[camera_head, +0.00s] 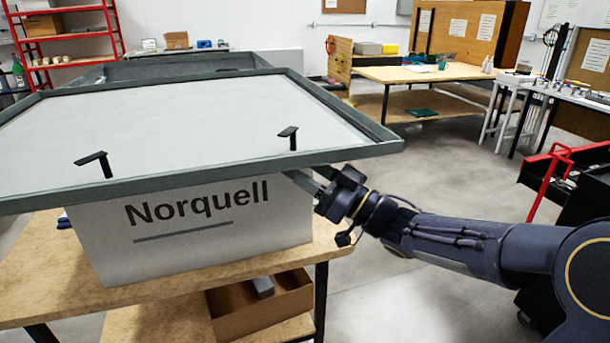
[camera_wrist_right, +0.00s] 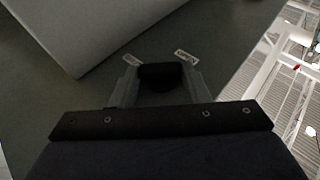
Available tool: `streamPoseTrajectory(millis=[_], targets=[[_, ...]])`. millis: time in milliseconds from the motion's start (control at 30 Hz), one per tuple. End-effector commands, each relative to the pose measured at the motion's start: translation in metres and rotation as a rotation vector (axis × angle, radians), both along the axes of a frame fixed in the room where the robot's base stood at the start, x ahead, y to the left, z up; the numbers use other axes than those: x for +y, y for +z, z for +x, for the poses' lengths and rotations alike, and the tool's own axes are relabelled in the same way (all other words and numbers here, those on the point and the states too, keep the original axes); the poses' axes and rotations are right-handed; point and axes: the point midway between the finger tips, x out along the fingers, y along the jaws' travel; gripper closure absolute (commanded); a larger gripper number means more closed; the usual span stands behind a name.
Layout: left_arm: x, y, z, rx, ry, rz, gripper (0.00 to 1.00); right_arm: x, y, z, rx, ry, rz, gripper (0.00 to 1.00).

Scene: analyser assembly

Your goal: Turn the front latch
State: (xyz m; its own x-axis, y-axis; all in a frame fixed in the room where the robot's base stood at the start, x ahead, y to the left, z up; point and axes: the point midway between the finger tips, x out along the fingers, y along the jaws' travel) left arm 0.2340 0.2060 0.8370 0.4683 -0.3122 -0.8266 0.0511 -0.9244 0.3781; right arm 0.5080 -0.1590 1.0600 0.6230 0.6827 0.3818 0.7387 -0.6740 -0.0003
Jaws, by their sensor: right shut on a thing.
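The analyser is a white box (camera_head: 200,215) marked "Norquell" under a wide grey-rimmed top panel (camera_head: 200,118). My right gripper (camera_head: 308,181) reaches in from the right, under the panel's front right corner. The right wrist view looks up at the dark underside, where the same gripper (camera_wrist_right: 160,88) has its fingers on both sides of a dark rounded knob, the front latch (camera_wrist_right: 161,74). The gripper is shut on it. Small pale labels sit beside it, left (camera_wrist_right: 132,60) and right (camera_wrist_right: 186,56); their words are too small to read. The latch is hidden in the head view.
Two black handles stand on the panel, left (camera_head: 95,160) and right (camera_head: 290,135). The box stands on a wooden table (camera_head: 150,292), with an open cardboard box (camera_head: 240,312) on the shelf below. A black and red cart (camera_head: 570,185) stands at the right.

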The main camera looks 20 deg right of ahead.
Motion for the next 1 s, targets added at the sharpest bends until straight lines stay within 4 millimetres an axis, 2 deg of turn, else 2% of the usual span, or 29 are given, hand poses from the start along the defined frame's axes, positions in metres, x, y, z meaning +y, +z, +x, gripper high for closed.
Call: streamPoseTrajectory(millis=[33, 300, 500, 700, 1000], targets=[[0.0, -0.013, 0.0, 0.0, 0.0, 0.0, 1.0, 0.001, -0.005, -0.003, -0.003, -0.039, 0.002, 0.81], [0.0, -0.061, 0.0, 0.0, 0.0, 0.0, 1.0, 0.007, -0.009, -0.007, -0.003, -0.282, 0.003, 0.81], [0.0, -0.089, 0.0, 0.0, 0.0, 0.0, 1.0, 0.011, -0.007, -0.008, 0.0, -0.432, 0.003, 0.81], [0.0, -0.099, 0.0, 0.0, 0.0, 0.0, 1.0, 0.014, -0.004, -0.008, 0.005, -0.567, 0.0, 0.81], [0.0, -0.09, 0.0, 0.0, 0.0, 0.0, 1.0, 0.017, 0.0, -0.007, 0.003, -0.722, -0.003, 0.81]])
